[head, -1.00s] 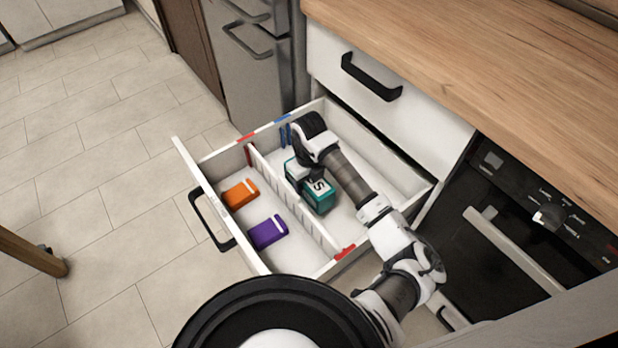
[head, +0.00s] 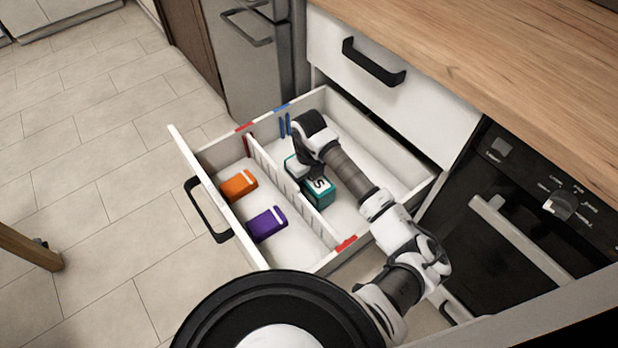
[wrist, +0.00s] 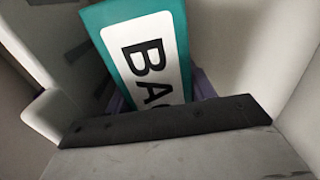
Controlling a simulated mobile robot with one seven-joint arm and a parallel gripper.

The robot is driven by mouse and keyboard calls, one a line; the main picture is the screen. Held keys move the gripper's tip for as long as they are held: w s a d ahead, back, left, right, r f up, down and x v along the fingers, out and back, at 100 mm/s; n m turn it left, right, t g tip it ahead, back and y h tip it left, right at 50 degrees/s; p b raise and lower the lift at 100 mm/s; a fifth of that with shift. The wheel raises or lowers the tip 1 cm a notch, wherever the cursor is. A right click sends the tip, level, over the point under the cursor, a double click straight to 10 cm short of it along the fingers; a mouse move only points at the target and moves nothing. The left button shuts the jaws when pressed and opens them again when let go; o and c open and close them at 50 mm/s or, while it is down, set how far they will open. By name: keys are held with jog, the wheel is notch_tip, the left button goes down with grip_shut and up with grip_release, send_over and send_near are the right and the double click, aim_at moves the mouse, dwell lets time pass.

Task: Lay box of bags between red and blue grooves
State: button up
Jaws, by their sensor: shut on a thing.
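The box of bags is teal with a white label (head: 319,190); in the wrist view its label (wrist: 148,62) shows part of the word "BAG". My gripper (head: 303,172) is shut on it inside the open drawer, just right of the white divider (head: 290,188). I cannot tell whether the box touches the drawer floor. A red mark (head: 244,127) and a blue mark (head: 281,107) sit on the drawer's far rim, with grooves below them. Another red mark (head: 346,244) is on the near rim. The divider runs between the red marks. My arm covers part of the right compartment.
An orange box (head: 238,185) and a purple box (head: 267,224) lie in the compartment left of the divider. The drawer's right side has bare floor. A closed upper drawer (head: 395,95) and the wooden worktop (head: 490,60) are above right. An oven (head: 530,220) stands right.

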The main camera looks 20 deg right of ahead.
jog(key=shift+f+b, duration=0.35)
jog(key=shift+f, duration=0.1)
jog(key=o, duration=1.3)
jog(key=shift+c, duration=0.2)
notch_tip(320, 180, up, 14)
